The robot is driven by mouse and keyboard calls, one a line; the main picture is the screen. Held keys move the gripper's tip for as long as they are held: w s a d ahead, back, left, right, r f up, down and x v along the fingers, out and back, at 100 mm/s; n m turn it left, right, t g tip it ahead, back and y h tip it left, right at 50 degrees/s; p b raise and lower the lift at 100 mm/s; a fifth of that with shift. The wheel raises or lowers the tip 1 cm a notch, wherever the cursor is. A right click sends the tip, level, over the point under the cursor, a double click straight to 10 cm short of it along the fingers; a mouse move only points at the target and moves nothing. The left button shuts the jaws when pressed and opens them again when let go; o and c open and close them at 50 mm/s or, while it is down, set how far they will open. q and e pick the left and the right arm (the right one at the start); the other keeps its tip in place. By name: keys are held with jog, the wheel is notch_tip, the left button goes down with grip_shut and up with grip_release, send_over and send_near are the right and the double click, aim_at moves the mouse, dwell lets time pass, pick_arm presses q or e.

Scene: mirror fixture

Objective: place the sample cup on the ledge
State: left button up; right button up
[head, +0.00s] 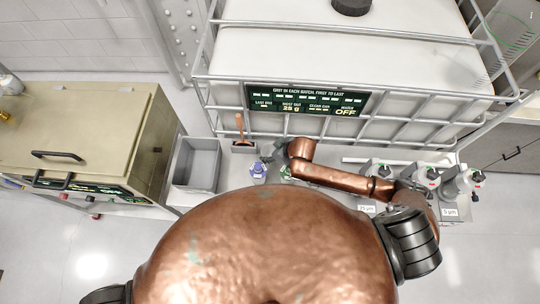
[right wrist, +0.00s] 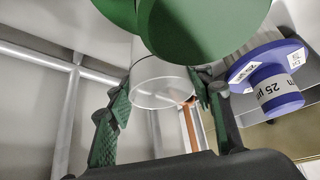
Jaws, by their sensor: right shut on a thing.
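My right gripper (head: 271,152) reaches in over the grey bench beside the caged tank. In the right wrist view, its green-padded fingers (right wrist: 160,118) are shut on a clear cup (right wrist: 162,84), whose round rim shows between them. The cup is too small to make out in the head view. Green discs (right wrist: 205,25) cover the upper part of the wrist view, and I cannot tell whether they touch the cup. I cannot tell for certain which surface is the ledge. My left gripper is out of view.
A purple spool-like piece marked 25 µm (right wrist: 268,80) is close by at the right; a purple-topped item (head: 258,170) stands on the bench. A grey bin (head: 197,165), a wooden-handled tool (head: 240,126), a caged white tank (head: 340,62) and white valve units (head: 428,178) surround the arm.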

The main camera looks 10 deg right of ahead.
aim_at(269, 155)
jog(key=shift+f, duration=1.35)
jog(key=shift+f, duration=0.1)
jog(key=o, duration=0.5)
